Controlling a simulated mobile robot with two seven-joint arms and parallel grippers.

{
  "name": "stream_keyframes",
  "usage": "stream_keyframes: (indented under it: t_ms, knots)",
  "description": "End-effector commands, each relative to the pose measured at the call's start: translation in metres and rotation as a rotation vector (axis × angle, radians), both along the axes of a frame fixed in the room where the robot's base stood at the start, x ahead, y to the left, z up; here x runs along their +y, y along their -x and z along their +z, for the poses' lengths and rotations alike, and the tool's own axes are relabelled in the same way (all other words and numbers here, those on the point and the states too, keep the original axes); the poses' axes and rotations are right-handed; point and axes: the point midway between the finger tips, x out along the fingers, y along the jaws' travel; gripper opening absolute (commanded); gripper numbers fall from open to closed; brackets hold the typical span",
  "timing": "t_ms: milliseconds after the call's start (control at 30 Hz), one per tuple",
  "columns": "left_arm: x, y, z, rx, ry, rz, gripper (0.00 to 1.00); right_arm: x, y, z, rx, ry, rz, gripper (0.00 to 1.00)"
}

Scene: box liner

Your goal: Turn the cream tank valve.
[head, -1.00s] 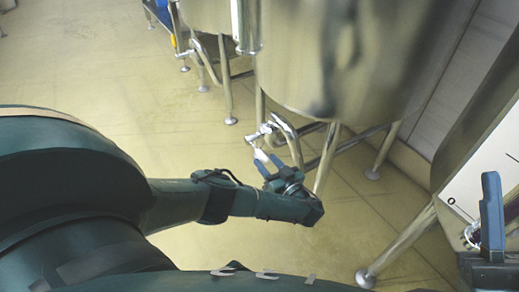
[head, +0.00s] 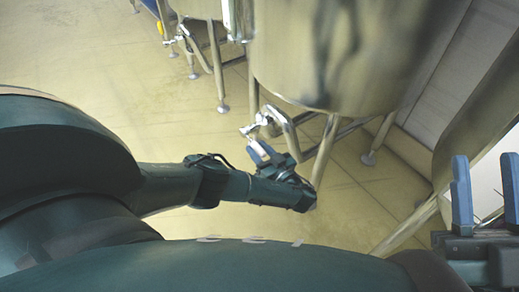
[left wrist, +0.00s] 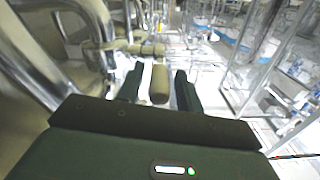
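The tank valve (head: 264,121) sits on the bent steel pipe under the large steel tank (head: 335,60). Its cream handle (left wrist: 159,84) stands between the two fingers of my left gripper (left wrist: 158,88) in the left wrist view, with a gap showing on both sides. My left gripper is open, and in the head view (head: 260,152) its fingers are just below the valve, hiding most of the handle. My right gripper (head: 486,190) is open and empty at the right edge, far from the valve.
Steel legs (head: 325,150) and pipes stand close to the right of my left gripper. A second steel vessel (head: 470,140) is near my right gripper. Open tan floor (head: 90,60) lies to the left.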

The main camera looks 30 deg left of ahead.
Motion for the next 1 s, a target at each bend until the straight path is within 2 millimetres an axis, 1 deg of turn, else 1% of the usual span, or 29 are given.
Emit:
stream_keyframes:
  t_ms: [33, 400, 433, 767, 933, 967, 1000]
  knots:
    - [0.000, 0.000, 0.000, 0.000, 0.000, 0.000, 0.32, 0.000, 0.000, 0.001, -0.001, 0.001, 0.001, 0.36]
    - [0.000, 0.000, 0.000, 0.000, 0.000, 0.000, 0.01, 0.000, 0.001, 0.004, -0.013, 0.002, 0.001, 0.36]
    - [0.000, 0.000, 0.000, 0.000, 0.000, 0.001, 0.00, 0.000, 0.001, 0.004, -0.014, 0.001, 0.001, 0.36]
    - [0.000, 0.000, 0.001, 0.000, 0.001, 0.001, 0.00, -0.001, 0.000, 0.006, -0.018, 0.002, 0.000, 0.36]
    - [0.001, 0.000, 0.005, 0.009, 0.021, 0.002, 0.00, 0.000, -0.002, 0.010, 0.002, 0.003, 0.000, 0.36]
    - [0.001, 0.000, 0.006, 0.012, 0.030, 0.002, 0.00, 0.000, -0.002, 0.003, 0.037, 0.003, -0.001, 0.36]
    - [0.001, 0.001, 0.008, 0.018, 0.044, 0.003, 0.00, 0.001, -0.001, -0.008, 0.100, -0.001, -0.002, 0.36]
